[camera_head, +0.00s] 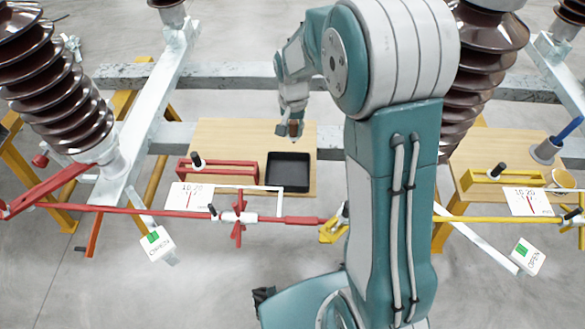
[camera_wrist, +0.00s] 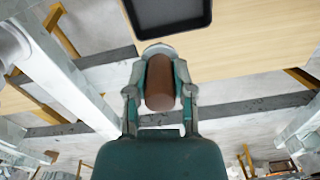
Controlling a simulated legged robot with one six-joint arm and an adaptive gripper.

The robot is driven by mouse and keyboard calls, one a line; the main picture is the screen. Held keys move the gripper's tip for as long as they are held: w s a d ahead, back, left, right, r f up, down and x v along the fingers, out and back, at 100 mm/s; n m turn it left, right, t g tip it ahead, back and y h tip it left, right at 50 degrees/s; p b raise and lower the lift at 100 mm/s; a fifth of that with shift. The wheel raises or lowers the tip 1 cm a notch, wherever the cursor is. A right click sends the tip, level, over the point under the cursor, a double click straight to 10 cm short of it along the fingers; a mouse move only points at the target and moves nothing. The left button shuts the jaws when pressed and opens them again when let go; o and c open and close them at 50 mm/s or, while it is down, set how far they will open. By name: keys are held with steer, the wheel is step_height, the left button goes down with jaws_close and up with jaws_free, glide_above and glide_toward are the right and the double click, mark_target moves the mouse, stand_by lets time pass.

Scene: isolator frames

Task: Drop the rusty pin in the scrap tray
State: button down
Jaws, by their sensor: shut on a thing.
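The rusty pin is a short brown cylinder (camera_wrist: 160,82) between the fingers of my gripper (camera_wrist: 160,92) in the wrist view. My gripper is shut on it. In the head view my gripper (camera_head: 290,130) hangs over the back part of the left wooden table, with the brown pin (camera_head: 294,128) just showing at its tip. The scrap tray is a black square tray (camera_head: 288,155) on that table, just in front of my gripper in the picture. The tray looks empty in the head view. Its edge also shows at the top of the wrist view (camera_wrist: 168,35).
A red holder (camera_head: 217,170) with a black-handled pin stands left of the tray on the wooden table (camera_head: 225,135). A red rod (camera_head: 140,210) runs across in front. Brown insulators (camera_head: 65,100) flank the tables.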

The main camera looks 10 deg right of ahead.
step_height(320, 180, down, 7)
steer(key=s+a, duration=0.1)
steer(key=s, duration=0.2)
steer(key=shift+a+f+m, duration=0.2)
steer(key=shift+a+m, duration=0.1)
steer(key=shift+c, duration=2)
jaws_free()
steer(key=shift+d, duration=0.6)
